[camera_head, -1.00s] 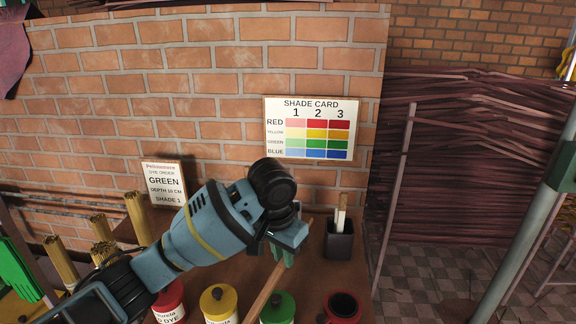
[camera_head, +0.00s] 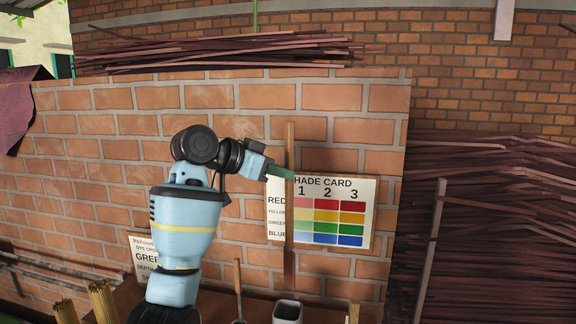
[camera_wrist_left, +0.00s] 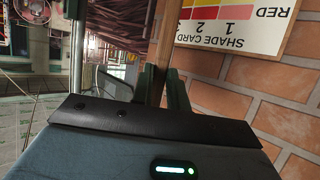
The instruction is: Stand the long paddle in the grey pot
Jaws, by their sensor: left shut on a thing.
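The long wooden paddle (camera_head: 289,222) stands nearly upright in the air in front of the shade card, its wider end down. My left gripper (camera_head: 284,172) is shut on its upper part. The wrist view also shows the paddle (camera_wrist_left: 163,45) between the fingers (camera_wrist_left: 160,84). The grey pot (camera_head: 287,311) is at the bottom edge of the head view, with only its square rim and upper part showing. The paddle's lower end appears just above the pot's far rim; I cannot tell whether it is directly over the opening. My right gripper is out of view.
The shade card (camera_head: 360,190) hangs on the brick wall (camera_head: 130,130) behind the paddle. A thin stick (camera_head: 238,288) stands left of the pot, and a pale stick (camera_head: 353,314) right of it. Incense bundles (camera_head: 103,300) and an order sign (camera_head: 141,250) are at left.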

